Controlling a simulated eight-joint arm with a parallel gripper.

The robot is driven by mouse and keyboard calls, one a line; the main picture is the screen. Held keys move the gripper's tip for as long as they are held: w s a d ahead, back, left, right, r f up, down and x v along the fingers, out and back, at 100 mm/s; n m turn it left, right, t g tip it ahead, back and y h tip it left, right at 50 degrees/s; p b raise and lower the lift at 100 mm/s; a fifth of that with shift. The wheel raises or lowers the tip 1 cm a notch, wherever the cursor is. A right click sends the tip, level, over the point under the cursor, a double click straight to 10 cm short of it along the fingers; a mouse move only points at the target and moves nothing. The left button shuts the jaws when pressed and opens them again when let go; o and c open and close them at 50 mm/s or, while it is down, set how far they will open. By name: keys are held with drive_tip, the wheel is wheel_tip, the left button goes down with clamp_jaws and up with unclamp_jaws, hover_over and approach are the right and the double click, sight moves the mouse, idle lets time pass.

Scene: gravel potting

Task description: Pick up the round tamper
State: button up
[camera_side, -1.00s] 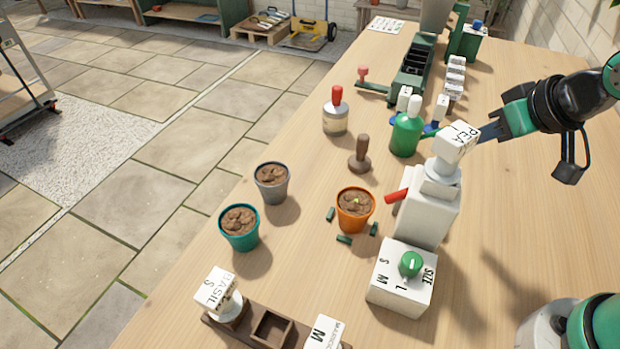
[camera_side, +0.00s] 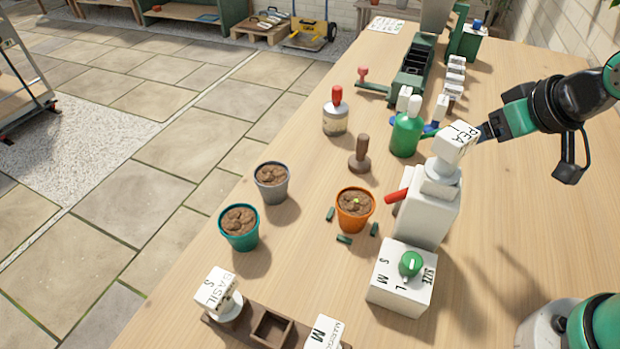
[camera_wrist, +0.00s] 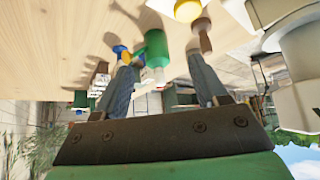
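The round tamper (camera_side: 360,154) is a dark brown stamp with an upright handle and a round foot. It stands on the bench in the side view, behind the orange pot and left of the green bottle. My gripper (camera_side: 484,133) is to its right, above the bench and well apart from it, behind the white PEA block. In the wrist view my gripper (camera_wrist: 161,82) has its two fingers spread with nothing held between them.
The green bottle (camera_side: 406,133) and the white dispenser (camera_side: 425,209) with its PEA block (camera_side: 456,141) stand between my gripper and the tamper. The red-topped jar (camera_side: 336,116), orange pot (camera_side: 354,208) and grey pot (camera_side: 271,181) are around it. Bare bench lies left of the tamper.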

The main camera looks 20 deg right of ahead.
drive_tip(key=g, duration=0.5)
approach(364, 136)
drive_tip(key=s+d+f, duration=0.1)
drive_tip(key=s+d, duration=0.1)
drive_tip(key=d, duration=0.1)
drive_tip(key=w+a+f, duration=0.1)
drive_tip(key=w+a+f+g, duration=0.1)
drive_tip(key=f, duration=0.1)
drive_tip(key=w+f+g, duration=0.1)
drive_tip(key=f, duration=0.1)
drive_tip(key=shift+w+a+f, duration=0.15)
drive_tip(key=shift+w+a, duration=0.25)
drive_tip(key=shift+w+a+f, duration=0.1)
drive_tip(key=shift+f, duration=0.55)
wheel_tip(364, 136, down, 5)
drive_tip(key=shift+r, duration=0.1)
clamp_jaws()
